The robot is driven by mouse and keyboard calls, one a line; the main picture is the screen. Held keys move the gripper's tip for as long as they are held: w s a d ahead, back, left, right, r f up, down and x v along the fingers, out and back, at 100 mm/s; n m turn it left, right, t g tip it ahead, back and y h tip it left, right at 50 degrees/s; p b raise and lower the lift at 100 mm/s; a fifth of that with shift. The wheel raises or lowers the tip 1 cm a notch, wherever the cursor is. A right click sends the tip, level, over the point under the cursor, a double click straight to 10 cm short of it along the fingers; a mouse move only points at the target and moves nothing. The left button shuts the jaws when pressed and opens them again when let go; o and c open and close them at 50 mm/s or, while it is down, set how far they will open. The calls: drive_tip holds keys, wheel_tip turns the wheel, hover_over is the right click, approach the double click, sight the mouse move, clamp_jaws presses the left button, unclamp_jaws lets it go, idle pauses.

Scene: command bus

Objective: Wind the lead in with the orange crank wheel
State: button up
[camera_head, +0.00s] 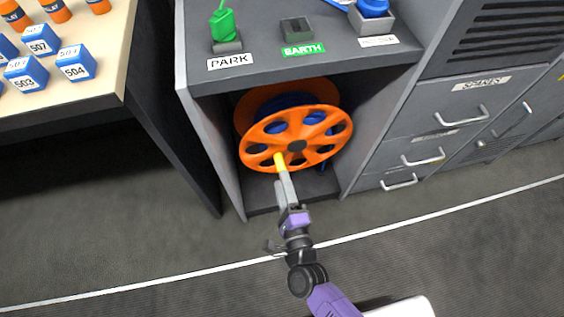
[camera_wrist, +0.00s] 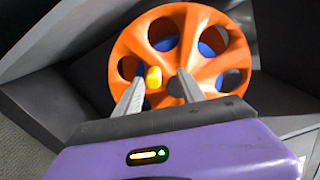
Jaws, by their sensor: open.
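The orange crank wheel (camera_head: 322,129) is the front of a reel in the open bay of a grey cabinet; it also shows in the wrist view (camera_wrist: 205,28). A yellow handle (camera_head: 280,160) sticks out from its lower left part. In the wrist view the handle (camera_wrist: 153,79) lies between the two fingers, closer to the left one. My gripper (camera_head: 281,172) is open at the handle; I cannot tell whether a finger touches it. Blue lead (camera_head: 312,119) shows through the wheel's holes, wound behind it.
The cabinet top holds a green plug on the PARK stand (camera_head: 227,46), an EARTH socket (camera_head: 296,29) and a blue connector (camera_head: 373,8). The bay's side walls (camera_head: 205,140) stand close around the wheel. Drawers with handles (camera_head: 460,115) are at right, a table with blue boxes (camera_head: 75,62) at left.

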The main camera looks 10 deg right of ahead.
sight(281, 168)
drive_tip(key=shift+w+d+f+n+p, duration=0.25)
drive_tip(key=shift+w+n, duration=0.8)
drive_tip(key=shift+n, duration=1.9)
drive_tip(key=shift+w+d+f+n+p, duration=0.1)
drive_tip(key=shift+w+f+n, duration=0.6)
drive_tip(key=shift+n, duration=2.2)
drive_tip(key=shift+w+d+n+p, duration=0.15)
drive_tip(key=shift+w+n, duration=1.2)
drive_tip(key=shift+n, duration=1.6)
drive_tip(key=shift+c, duration=0.5)
clamp_jaws()
